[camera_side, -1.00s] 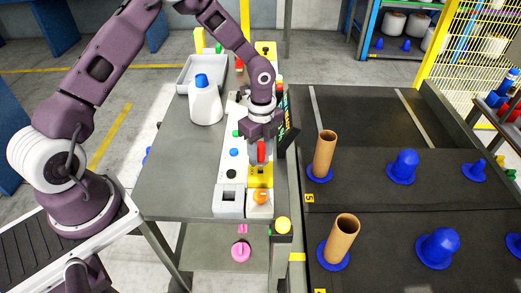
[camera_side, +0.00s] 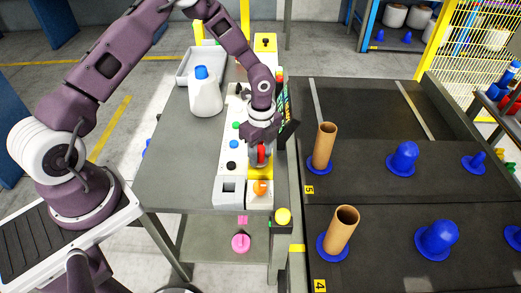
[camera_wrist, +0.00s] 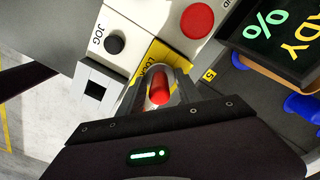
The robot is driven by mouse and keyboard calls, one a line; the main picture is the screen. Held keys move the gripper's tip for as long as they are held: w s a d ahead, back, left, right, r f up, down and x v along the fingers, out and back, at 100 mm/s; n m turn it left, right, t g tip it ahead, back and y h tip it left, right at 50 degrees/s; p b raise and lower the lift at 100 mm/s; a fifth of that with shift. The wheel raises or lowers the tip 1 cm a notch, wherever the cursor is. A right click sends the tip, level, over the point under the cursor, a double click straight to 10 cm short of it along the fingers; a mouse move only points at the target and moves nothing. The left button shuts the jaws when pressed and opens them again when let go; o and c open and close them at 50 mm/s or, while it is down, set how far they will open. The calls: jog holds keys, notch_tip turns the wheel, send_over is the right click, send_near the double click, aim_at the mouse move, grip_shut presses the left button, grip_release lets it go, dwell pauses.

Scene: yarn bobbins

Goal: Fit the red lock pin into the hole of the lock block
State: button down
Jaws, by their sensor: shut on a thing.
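The red lock pin (camera_wrist: 160,90) is held between the fingers of my gripper (camera_wrist: 164,94), seen in the wrist view. In the side view the pin (camera_side: 261,153) is upright in my gripper (camera_side: 260,158), right over the yellow lock block (camera_side: 260,172). In the wrist view the yellow block (camera_wrist: 155,55) with black lettering shows behind the pin and fingers. The hole is hidden by the pin and fingers, so I cannot tell whether the pin's lower end is in it or just above it.
A white panel (camera_side: 229,184) with coloured buttons runs along the block's left. An orange knob (camera_side: 260,187) sits just in front of the block. A dark display (camera_wrist: 275,35) stands close on the right. A white bottle (camera_side: 205,98) stands at the back left. The grey table (camera_side: 175,170) is clear at left.

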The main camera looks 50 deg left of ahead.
jog(key=shift+f, duration=0.3)
dwell(0.5)
jog(key=c, duration=0.7)
grip_release()
jog(key=shift+c, duration=0.2)
notch_tip(320, 180, up, 7)
jog(key=shift+r, duration=0.1)
jog(key=s+a+r+n+t+y, duration=0.1)
jog(key=s+r+n, duration=0.35)
jog(key=r, duration=0.55)
jog(key=s+a+r+n+t+y, duration=0.1)
jog(key=s+r+n, duration=0.35)
jog(key=r, duration=0.55)
jog(key=s+d+r+n+t+h, duration=0.1)
jog(key=s+r+n+t, duration=0.1)
jog(key=s, duration=0.6)
jog(key=s+d+r+n+t+h, duration=0.1)
jog(key=s+d+r+n, duration=0.1)
jog(key=s+r+n, duration=0.2)
jog(key=s+n, duration=0.3)
jog(key=s, duration=0.2)
jog(key=shift+t, duration=0.4)
